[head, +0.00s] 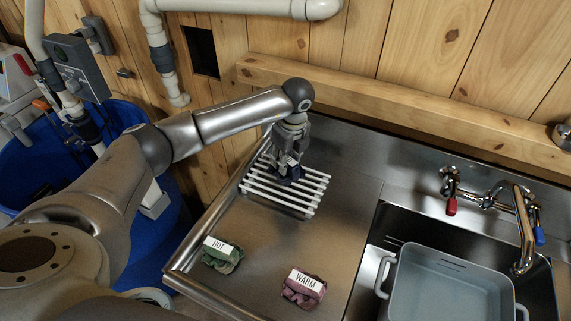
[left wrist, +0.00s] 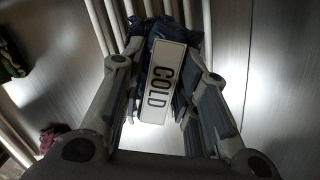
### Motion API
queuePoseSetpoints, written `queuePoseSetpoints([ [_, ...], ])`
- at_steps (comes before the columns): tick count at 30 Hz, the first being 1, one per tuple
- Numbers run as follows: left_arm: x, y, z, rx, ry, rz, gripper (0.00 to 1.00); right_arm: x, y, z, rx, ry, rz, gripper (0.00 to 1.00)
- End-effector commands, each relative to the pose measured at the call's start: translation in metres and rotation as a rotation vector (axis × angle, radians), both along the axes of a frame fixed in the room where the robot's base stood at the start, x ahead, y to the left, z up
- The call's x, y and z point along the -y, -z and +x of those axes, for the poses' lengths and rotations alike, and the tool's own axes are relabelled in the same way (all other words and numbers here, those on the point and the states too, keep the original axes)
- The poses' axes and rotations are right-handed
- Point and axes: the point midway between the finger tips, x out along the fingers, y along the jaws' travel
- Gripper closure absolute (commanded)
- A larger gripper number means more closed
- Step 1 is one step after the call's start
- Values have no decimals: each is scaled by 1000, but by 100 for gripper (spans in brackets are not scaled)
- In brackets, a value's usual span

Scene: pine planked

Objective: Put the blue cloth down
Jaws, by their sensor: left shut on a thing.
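My left gripper (head: 289,166) is shut on the dark blue cloth (head: 291,177), at the white slatted rack (head: 312,196) on the steel counter. In the left wrist view the blue cloth (left wrist: 177,32) is bunched between the fingers, with a white "COLD" label (left wrist: 163,82) facing the camera. The rack's white bars run behind it. The cloth is at the bars, but I cannot tell whether it rests on them. The gripper hides part of the cloth. My right gripper is not in view.
A green cloth labelled "HOT" (head: 222,255) and a pink cloth labelled "WARM" (head: 304,288) lie on the counter in front of the rack. A sink (head: 378,237) with a grey tub (head: 449,284) and faucet (head: 523,230) is at right. A blue barrel (head: 170,240) stands left.

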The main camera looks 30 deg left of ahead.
Motion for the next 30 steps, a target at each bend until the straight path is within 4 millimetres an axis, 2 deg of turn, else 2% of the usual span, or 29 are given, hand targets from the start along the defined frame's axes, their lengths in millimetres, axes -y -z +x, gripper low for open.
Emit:
queuePoseSetpoints([
  [3, -2, 14, -1, -7, 0, 2, 99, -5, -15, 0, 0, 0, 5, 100],
  [6, -1, 25, 0, -4, -1, 1, 99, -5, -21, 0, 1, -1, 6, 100],
  [19, -1, 36, 0, -1, 0, 1, 99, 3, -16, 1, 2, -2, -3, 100],
  [20, -1, 35, 0, -1, 0, 1, 68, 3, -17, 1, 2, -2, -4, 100],
  [21, -1, 35, 0, -1, 0, 1, 63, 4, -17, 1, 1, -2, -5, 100],
  [24, -1, 35, 0, -1, 0, 1, 50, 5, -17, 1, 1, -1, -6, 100],
  [30, -1, 34, 0, -2, 0, 2, 49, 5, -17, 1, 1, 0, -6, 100],
])
